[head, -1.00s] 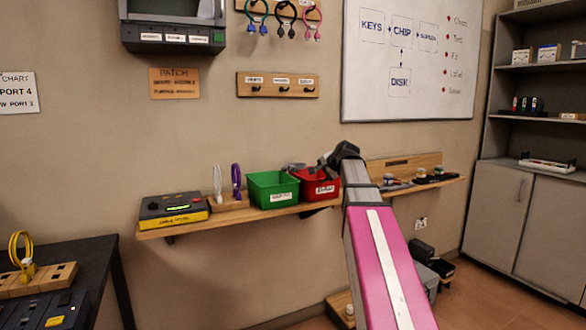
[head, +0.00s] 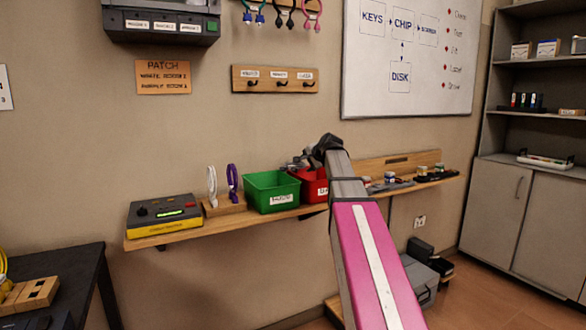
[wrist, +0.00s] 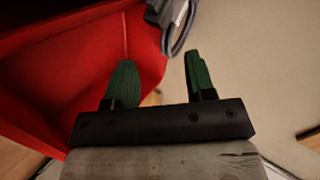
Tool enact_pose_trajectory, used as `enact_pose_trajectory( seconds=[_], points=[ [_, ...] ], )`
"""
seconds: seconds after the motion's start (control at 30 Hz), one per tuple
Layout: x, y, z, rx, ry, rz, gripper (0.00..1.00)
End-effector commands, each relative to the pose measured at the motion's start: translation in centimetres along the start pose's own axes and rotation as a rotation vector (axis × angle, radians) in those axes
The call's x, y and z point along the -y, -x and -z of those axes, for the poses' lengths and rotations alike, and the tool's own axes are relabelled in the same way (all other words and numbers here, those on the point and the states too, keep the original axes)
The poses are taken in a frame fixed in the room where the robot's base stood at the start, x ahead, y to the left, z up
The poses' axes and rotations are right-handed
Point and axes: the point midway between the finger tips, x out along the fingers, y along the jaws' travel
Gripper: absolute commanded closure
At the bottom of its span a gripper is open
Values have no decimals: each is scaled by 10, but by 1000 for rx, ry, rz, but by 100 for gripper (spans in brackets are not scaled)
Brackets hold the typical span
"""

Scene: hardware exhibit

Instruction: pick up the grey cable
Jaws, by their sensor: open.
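What looks like the grey cable (wrist: 183,40) shows at the top middle of the wrist view, as a curved grey loop with a paler block beside it. It lies just beyond my fingertips, by the edge of the red bin (wrist: 50,75); I cannot tell if it is inside or hanging over. My gripper (wrist: 158,62) is open, with its two green fingers apart and nothing between them. In the head view my gripper (head: 301,160) is small and partly hidden by my arm, over the red bin (head: 313,190). The cable cannot be made out there.
A green bin (head: 271,190) stands left of the red one on the wooden wall shelf (head: 235,223). Further left are a stand with white and purple loops (head: 222,207) and a yellow-grey device (head: 163,216). Small items (head: 390,182) lie at the shelf's right end.

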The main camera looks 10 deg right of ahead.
Motion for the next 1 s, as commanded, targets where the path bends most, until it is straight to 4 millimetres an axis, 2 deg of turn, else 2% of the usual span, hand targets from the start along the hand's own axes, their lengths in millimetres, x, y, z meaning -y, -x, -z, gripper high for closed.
enact_pose_trajectory(
  seconds=[0.27,0.53,0.77,0.8,0.93,0.97,1.0],
  points=[
    [3,-21,-2,1,1,0,50],
    [6,-56,-3,0,1,0,50],
    [5,-59,-4,-1,1,0,50],
    [5,-59,-4,-1,1,0,53],
    [5,-59,-4,-1,1,0,96],
    [5,-59,-4,-1,1,0,100],
    [5,-59,-4,-1,1,0,100]
  ],
)
